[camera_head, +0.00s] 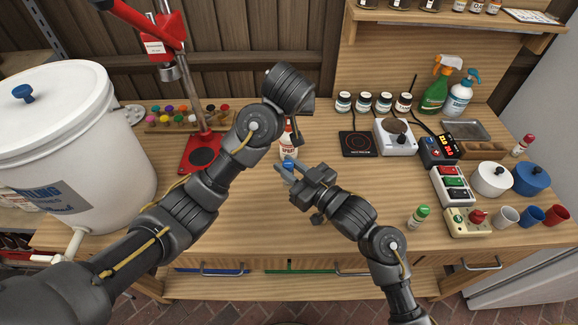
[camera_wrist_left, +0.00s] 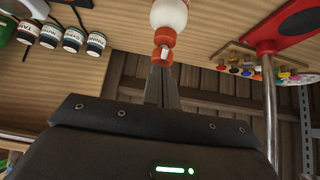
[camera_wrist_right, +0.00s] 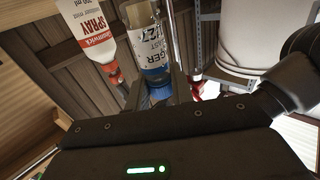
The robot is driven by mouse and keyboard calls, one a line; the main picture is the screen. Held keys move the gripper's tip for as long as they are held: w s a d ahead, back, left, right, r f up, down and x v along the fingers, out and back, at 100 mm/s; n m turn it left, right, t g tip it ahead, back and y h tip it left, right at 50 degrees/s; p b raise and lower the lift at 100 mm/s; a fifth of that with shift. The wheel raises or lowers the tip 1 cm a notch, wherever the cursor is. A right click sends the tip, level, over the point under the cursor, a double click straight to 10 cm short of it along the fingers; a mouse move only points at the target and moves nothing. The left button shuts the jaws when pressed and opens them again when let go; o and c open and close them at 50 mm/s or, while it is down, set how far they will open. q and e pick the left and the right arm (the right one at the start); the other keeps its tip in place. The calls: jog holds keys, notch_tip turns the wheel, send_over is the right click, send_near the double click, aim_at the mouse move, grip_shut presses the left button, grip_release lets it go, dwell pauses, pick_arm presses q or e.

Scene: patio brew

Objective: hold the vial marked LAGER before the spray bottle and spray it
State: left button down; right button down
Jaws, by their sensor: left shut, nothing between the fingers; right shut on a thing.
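The spray bottle (camera_head: 288,146) stands mid-table, white with a red "SPRAY" label and an orange-red head. It also shows in the left wrist view (camera_wrist_left: 169,14) and the right wrist view (camera_wrist_right: 87,28). My left gripper (camera_wrist_left: 163,68) is shut and empty, its fingertips close to the spray head; I cannot tell if they touch. In the head view, my left wrist hides most of it. My right gripper (camera_head: 283,170) is shut on the blue-capped vial (camera_wrist_right: 152,48), whose partly visible label reads "GER". The vial is close in front of the spray bottle.
A red stand (camera_head: 200,152) and a white bucket (camera_head: 75,130) are on the left. At right are a hot plate (camera_head: 358,145), a scale (camera_head: 396,148), a green-capped vial (camera_head: 418,217), a red-capped vial (camera_head: 523,146), pots and cups. The front middle is clear.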

dwell(0.4)
pick_arm(q)
notch_tip(320, 180, up, 6)
dwell(0.6)
jog(key=shift+r, duration=0.1)
pick_arm(e)
jog(key=shift+s, duration=0.15)
dwell(0.8)
pick_arm(q)
jog(key=shift+r+p, duration=1.25)
jog(key=shift+p, duration=0.05)
pick_arm(e)
jog(key=s, duration=0.7)
jog(key=shift+s, duration=0.4)
jog(key=shift+r, duration=0.1)
